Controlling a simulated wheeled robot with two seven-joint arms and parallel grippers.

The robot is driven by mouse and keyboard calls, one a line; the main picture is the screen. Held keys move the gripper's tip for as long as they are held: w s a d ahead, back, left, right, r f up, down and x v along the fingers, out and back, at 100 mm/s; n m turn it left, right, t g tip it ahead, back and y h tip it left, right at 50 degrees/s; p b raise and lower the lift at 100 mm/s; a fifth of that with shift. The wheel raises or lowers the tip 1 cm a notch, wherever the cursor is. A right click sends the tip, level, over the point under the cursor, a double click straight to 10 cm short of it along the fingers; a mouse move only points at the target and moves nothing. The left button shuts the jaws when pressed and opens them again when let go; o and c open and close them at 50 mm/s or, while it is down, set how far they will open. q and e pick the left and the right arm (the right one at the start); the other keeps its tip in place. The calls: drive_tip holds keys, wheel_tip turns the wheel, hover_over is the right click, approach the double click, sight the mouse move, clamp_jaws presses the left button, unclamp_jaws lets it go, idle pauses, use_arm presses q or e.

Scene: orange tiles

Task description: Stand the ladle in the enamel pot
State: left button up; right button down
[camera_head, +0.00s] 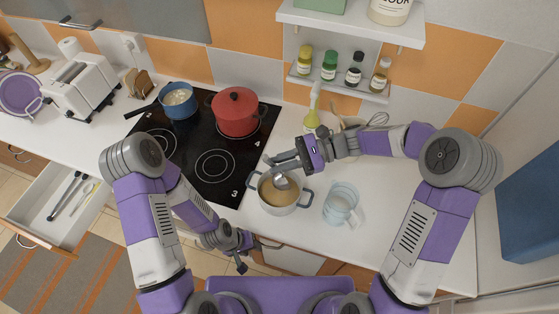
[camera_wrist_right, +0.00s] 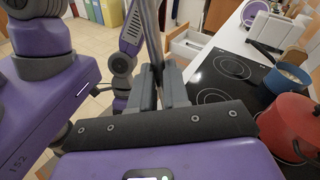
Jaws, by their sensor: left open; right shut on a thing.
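The enamel pot (camera_head: 280,211), pale with dark side handles and tan contents, stands on the white counter right of the hob. My right gripper (camera_head: 272,162) is above its far rim, shut on the metal ladle (camera_head: 281,182). The ladle's bowl end shows within the pot's opening; I cannot tell whether it touches the pot. In the right wrist view the fingers (camera_wrist_right: 165,88) close on the ladle's handle (camera_wrist_right: 152,35). My left gripper (camera_head: 256,256) is open and empty, low in front of the counter edge.
A pale blue mug (camera_head: 341,203) stands close right of the pot. A red lidded pot (camera_head: 236,112) and a blue saucepan (camera_head: 178,101) are on the hob. A yellow-green bottle (camera_head: 311,119) stands behind my right gripper. An open drawer (camera_head: 58,222) sticks out at left.

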sight(280, 175)
drive_tip(key=shift+f+b, duration=1.75)
drive_tip(key=shift+f, duration=1.2)
drive_tip(key=c, duration=1)
unclamp_jaws()
drive_tip(key=shift+c, duration=0.2)
drive_tip(key=v, duration=0.7)
drive_tip(key=shift+d, duration=0.3)
